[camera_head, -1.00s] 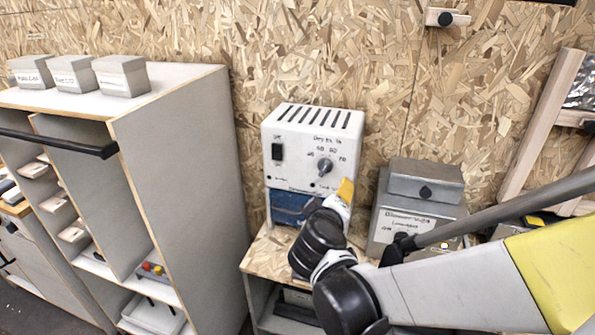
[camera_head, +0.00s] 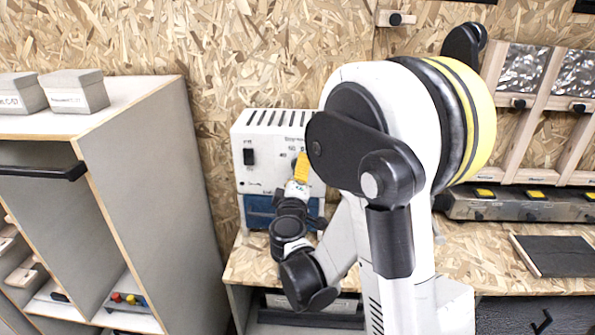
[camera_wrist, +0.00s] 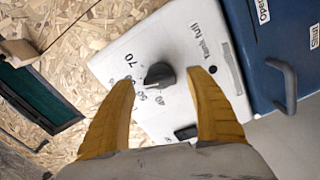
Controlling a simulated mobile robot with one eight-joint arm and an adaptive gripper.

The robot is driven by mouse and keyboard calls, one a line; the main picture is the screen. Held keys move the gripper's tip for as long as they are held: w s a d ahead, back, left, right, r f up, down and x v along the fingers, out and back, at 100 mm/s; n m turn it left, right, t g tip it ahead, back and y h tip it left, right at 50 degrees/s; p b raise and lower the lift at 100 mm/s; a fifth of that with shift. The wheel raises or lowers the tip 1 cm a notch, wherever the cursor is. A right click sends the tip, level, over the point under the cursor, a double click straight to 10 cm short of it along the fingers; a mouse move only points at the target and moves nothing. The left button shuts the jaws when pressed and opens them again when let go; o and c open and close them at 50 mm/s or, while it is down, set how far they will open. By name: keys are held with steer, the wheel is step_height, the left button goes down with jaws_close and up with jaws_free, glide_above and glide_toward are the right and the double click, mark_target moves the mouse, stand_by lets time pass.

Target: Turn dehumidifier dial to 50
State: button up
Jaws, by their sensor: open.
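The white dehumidifier (camera_head: 262,165) stands against the chipboard wall in the head view, with vent slots on top and a black switch on its front. Its dark dial (camera_wrist: 159,75) shows in the wrist view, beside the printed numbers 70, 50 and 40. I cannot tell exactly where its pointer stands. My gripper (camera_wrist: 164,74) is open, its yellow fingertips on either side of the dial in the picture; contact cannot be told. In the head view my gripper (camera_head: 302,160) is at the panel, and my arm hides the panel's right part.
A blue unit (camera_head: 257,209) with a handle is below the white housing. A grey cabinet (camera_head: 150,190) stands left. The chipboard bench (camera_head: 250,265) carries the appliance. A metal strip with yellow-topped parts (camera_head: 520,203) and a dark mat (camera_head: 560,255) lie right.

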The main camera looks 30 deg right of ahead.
steer(key=shift+w+d, duration=0.4)
steer(key=shift+w, duration=0.2)
steer(key=c, duration=1.2)
steer(key=shift+n, duration=0.3)
steer(key=n+b, duration=0.1)
steer(key=n, duration=0.2)
steer(key=shift+n+b, duration=0.4)
steer(key=shift+n, duration=1.7)
